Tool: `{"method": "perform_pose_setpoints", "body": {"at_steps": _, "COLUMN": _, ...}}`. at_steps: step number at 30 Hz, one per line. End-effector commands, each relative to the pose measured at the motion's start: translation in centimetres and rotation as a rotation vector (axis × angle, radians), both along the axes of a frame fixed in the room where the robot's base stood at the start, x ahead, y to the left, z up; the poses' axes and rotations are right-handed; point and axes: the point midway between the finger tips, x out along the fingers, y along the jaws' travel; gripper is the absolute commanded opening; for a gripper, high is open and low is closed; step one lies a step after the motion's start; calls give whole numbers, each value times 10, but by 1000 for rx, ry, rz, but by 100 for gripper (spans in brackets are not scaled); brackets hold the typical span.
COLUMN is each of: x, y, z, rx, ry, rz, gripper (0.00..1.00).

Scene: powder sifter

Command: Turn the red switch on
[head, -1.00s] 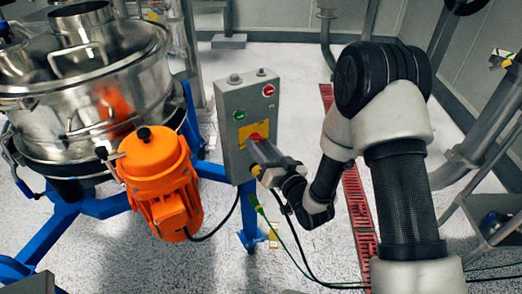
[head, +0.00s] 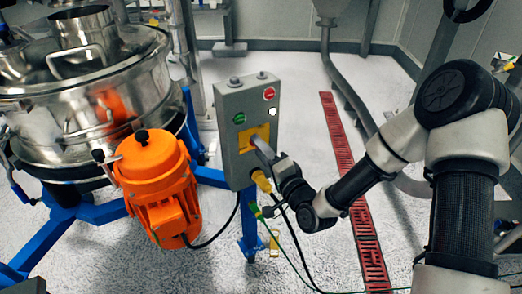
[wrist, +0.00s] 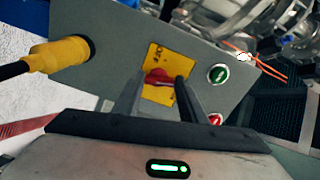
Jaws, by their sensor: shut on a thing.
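The red switch (wrist: 158,77) sits on a yellow plate (wrist: 163,60) on the front of a grey control box (head: 238,108). In the wrist view my gripper (wrist: 155,88) has one finger on each side of the switch and is shut on it. In the head view my gripper (head: 262,150) reaches the yellow plate (head: 252,137) from the lower right and hides the switch. The box also carries a green button (head: 239,118) and a red button (head: 269,93).
An orange motor (head: 157,180) and the steel sifter (head: 85,85) on a blue frame (head: 90,208) stand left of the box. A yellow cable plug (wrist: 62,54) juts from the box. A red floor grate (head: 350,180) runs along the right.

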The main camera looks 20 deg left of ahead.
Motion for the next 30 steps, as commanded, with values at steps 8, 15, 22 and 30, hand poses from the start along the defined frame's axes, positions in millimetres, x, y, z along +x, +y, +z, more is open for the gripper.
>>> {"method": "perform_pose_setpoints", "body": {"at_steps": 8, "x": 0, "y": 0, "z": 1, "rx": 118, "ry": 121, "rz": 1, "gripper": 16}}
{"method": "perform_pose_setpoints", "body": {"at_steps": 15, "x": 0, "y": 0, "z": 1, "rx": 170, "ry": 173, "rz": 1, "gripper": 16}}
{"method": "perform_pose_setpoints", "body": {"at_steps": 22, "x": 0, "y": 0, "z": 1, "rx": 182, "ry": 186, "rz": 1, "gripper": 16}}
{"method": "perform_pose_setpoints", "body": {"at_steps": 30, "x": 0, "y": 0, "z": 1, "rx": 182, "ry": 186, "rz": 2, "gripper": 16}}
